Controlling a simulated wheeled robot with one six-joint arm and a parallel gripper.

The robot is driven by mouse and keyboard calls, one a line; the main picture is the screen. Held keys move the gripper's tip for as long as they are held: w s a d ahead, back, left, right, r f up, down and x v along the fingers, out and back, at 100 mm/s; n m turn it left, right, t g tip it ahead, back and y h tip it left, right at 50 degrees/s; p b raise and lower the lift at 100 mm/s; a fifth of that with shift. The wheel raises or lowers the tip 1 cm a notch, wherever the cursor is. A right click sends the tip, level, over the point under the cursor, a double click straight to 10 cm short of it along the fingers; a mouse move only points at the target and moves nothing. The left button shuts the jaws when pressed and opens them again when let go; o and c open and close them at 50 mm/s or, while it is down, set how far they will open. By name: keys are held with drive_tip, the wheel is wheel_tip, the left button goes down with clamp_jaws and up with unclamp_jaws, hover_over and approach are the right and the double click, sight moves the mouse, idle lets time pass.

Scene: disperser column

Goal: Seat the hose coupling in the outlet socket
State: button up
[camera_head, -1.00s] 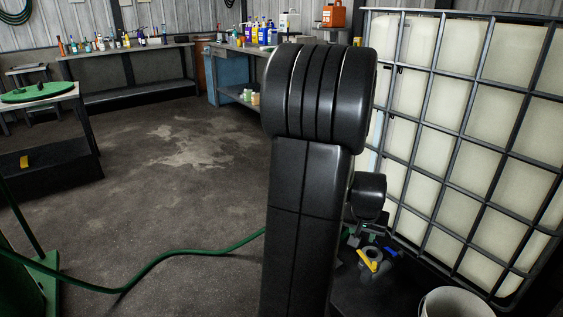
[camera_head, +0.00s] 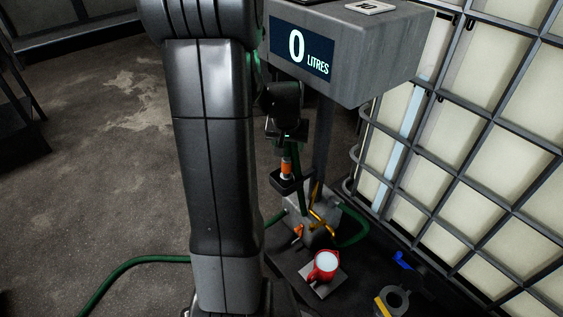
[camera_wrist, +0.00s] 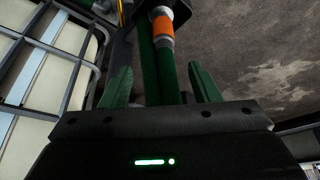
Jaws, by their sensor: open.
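The hose coupling (camera_head: 287,165), with an orange band and a pale ring, is below my gripper (camera_head: 287,141) in the head view. Its lower end is at a black bracket (camera_head: 290,184) on the disperser column; I cannot tell how deep it sits or whether that is the outlet socket. In the wrist view, the coupling (camera_wrist: 162,27) is at top centre, beyond the green fingers of my gripper (camera_wrist: 160,78). The fingers are apart, on either side of green hose (camera_wrist: 150,72), and do not visibly touch it.
The grey column head (camera_head: 375,50) shows "0 LITRES". A red jug (camera_head: 323,268) stands on a small plate below. A yellow lever (camera_head: 322,222) is near the column base. The caged white tank (camera_head: 470,150) bounds the right side. Green hose (camera_head: 130,262) crosses the floor.

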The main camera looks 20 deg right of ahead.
sight(287, 162)
drive_tip(key=b+x, duration=0.1)
drive_tip(key=x, duration=0.6)
drive_tip(key=shift+s+f+b, duration=0.1)
drive_tip(key=shift+f+b, duration=0.15)
drive_tip(key=shift+b, duration=0.1)
drive_tip(key=x, duration=0.1)
drive_tip(key=b+x, duration=0.1)
drive_tip(key=x, duration=0.2)
drive_tip(key=shift+a+f+b, duration=0.35)
drive_tip(key=shift+b, duration=0.05)
drive_tip(key=shift+w+d+f, duration=0.1)
drive_tip(key=shift+w+f, duration=0.2)
drive_tip(key=shift+w, duration=0.05)
clamp_jaws()
